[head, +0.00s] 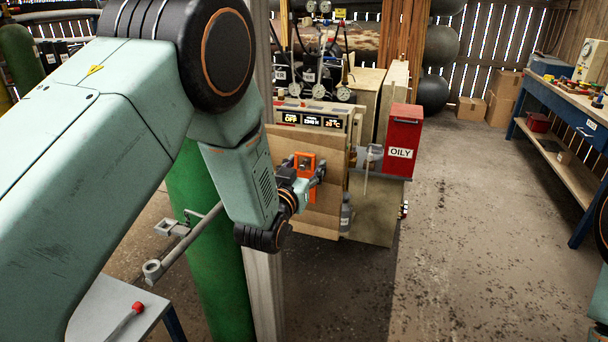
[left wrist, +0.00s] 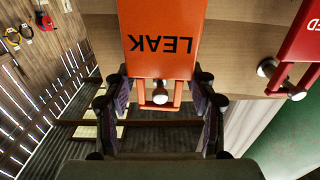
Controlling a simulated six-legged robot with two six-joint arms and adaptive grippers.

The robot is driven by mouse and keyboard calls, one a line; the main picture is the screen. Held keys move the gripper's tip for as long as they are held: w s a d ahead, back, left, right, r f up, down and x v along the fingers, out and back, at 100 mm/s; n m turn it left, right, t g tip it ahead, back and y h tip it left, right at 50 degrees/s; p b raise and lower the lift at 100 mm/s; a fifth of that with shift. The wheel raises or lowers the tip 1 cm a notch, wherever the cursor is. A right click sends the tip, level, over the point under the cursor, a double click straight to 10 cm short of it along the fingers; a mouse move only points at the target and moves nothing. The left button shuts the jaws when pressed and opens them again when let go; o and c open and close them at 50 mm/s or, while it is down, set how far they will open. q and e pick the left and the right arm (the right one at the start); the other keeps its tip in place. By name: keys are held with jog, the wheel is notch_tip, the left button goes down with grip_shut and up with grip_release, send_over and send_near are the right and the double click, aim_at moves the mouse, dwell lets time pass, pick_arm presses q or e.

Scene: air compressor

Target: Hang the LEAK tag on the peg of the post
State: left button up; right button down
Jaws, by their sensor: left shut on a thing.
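The orange LEAK tag (left wrist: 160,45) shows upside down in the left wrist view, with an open loop at its lower end. It is also the orange piece (head: 305,160) in the head view, in front of a wooden board (head: 285,142). My left gripper (head: 306,180) is shut on the tag, its fingers on both sides of the loop in the wrist view. A silver round-ended peg (left wrist: 160,96) shows within the loop opening; I cannot tell how deep it passes through. My right gripper is out of view.
A red tag (left wrist: 305,45) sits right of the LEAK tag, with a silver knob (left wrist: 267,67) near it. A red OILY bin (head: 402,140) stands right of the board. A green cylinder (head: 205,260) stands below my left arm. The floor at right is clear.

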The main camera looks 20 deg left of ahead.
pick_arm(q)
jog(key=s+b, duration=0.1)
jog(key=s, duration=1.7)
jog(key=shift+a, duration=0.35)
jog(key=shift+s, duration=0.1)
notch_tip(320, 180, down, 18)
jog(key=s+d+b, duration=0.1)
jog(key=s+b, duration=0.1)
jog(key=b, duration=0.6)
jog(key=shift+d+f+y+b, duration=0.25)
jog(key=shift+d+y+b, duration=0.05)
jog(key=shift+d+b, duration=0.1)
